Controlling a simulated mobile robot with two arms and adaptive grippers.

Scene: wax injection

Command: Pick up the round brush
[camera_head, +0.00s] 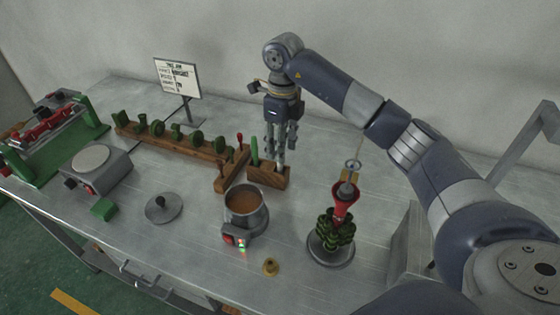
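My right gripper (281,158) points straight down over a small wooden holder block (268,178) at the middle of the table, its fingertips close to the block's top. Whether its fingers are open or shut on something does not show clearly. A green upright tool (254,150) stands at the block's left end, just left of the fingers. A red-handled tool (239,142) stands farther left in a wooden rack. I cannot make out the round brush for certain; it may be hidden by the fingers. My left gripper is out of view.
A pot of brown wax (245,203) stands in front of the block. A wax tree on a round base (331,248) is to the right. A lid (164,208), a scale (95,168) and a sign (179,78) are to the left.

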